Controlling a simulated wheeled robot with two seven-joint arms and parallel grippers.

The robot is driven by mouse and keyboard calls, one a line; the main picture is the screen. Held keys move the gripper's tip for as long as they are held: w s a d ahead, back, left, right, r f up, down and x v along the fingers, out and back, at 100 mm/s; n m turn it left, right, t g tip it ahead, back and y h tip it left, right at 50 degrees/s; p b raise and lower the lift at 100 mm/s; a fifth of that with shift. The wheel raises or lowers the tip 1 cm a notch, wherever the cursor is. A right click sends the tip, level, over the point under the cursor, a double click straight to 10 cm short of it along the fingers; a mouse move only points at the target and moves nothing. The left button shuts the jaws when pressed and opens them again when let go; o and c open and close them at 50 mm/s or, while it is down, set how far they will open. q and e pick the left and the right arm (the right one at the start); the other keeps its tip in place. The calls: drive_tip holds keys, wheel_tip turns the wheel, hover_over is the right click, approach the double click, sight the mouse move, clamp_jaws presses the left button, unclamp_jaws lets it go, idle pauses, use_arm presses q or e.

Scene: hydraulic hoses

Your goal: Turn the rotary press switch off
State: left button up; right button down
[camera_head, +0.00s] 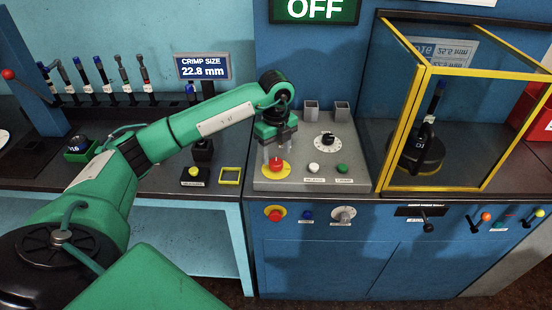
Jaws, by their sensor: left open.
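The grey control box (310,184) on the blue bench carries a black rotary knob (327,140) on a white dial, a red mushroom button (275,167) on a yellow base, a white button (314,168) and a green button (342,169). The bench front has a grey rotary switch (343,214). I cannot tell which of the knobs is the rotary press switch. My left gripper (277,154) points down, open and empty, over the red button and left of the black knob. Whether it touches the button is unclear. My right gripper is out of view.
A green sign (315,9) reads "OFF". A yellow-framed clear enclosure (410,118) stands right of the box. Two grey square posts (311,110) rise at its back. Another red button (275,213) is on the bench front. Several hoses (100,72) stand at the left.

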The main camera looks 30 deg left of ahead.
sight(276, 161)
use_arm(q)
wheel_tip(276, 161, up, 11)
drive_tip(key=b, duration=0.1)
drive_tip(key=shift+f, duration=0.15)
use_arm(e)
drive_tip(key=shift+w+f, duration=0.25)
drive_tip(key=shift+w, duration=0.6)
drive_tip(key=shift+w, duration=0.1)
